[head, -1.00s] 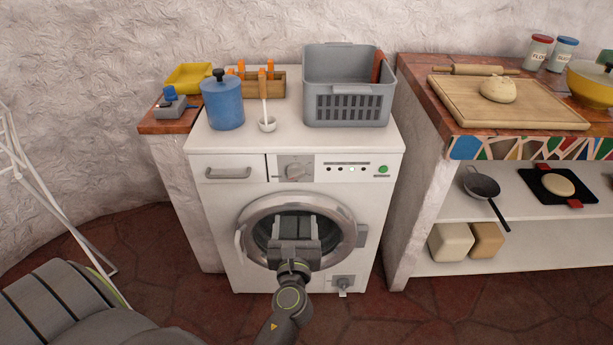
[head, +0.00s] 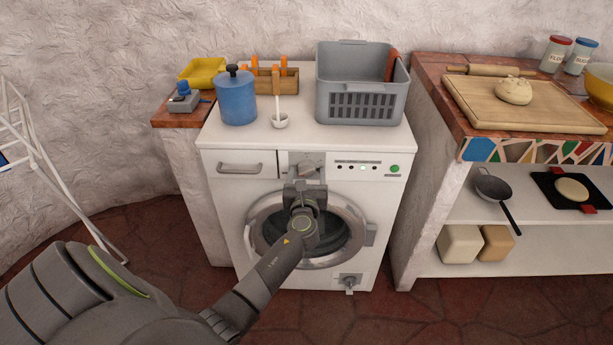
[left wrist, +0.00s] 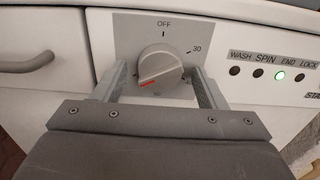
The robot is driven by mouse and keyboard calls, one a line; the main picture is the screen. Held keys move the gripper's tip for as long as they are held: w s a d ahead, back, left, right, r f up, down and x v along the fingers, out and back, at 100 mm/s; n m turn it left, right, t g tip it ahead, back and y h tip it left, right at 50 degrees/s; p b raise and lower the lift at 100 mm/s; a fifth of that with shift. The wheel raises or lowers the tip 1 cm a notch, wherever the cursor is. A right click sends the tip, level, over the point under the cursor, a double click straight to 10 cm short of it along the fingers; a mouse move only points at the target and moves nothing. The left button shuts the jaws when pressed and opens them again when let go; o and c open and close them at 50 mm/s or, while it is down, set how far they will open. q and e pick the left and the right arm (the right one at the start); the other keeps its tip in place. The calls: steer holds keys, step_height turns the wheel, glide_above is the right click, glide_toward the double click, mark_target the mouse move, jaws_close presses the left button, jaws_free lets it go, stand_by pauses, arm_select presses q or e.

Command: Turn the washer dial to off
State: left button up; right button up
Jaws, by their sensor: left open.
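The washer (head: 216,215) stands front-on with its dial (head: 306,170) on the upper panel. In the left wrist view the dial (left wrist: 160,66) is a round grey knob with a raised grip. Its red mark points to the lower left, away from the OFF label (left wrist: 164,23) at the top. My left gripper (head: 305,184) is open at the dial, seen from behind. In the left wrist view its fingers stand on either side of the knob, with a visible gap on the right. My right gripper is not in view.
The drawer handle (head: 239,169) is left of the dial; indicator lights (left wrist: 280,75) are right, with the END light lit green. A green button (head: 394,169) is farther right. A blue canister (head: 237,100), white ladle and grey basket (head: 360,106) stand on the washer top.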

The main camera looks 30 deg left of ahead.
arm_select(q)
steer(key=shift+c, duration=0.2)
steer(key=c, duration=0.9)
steer(key=shift+c, duration=0.2)
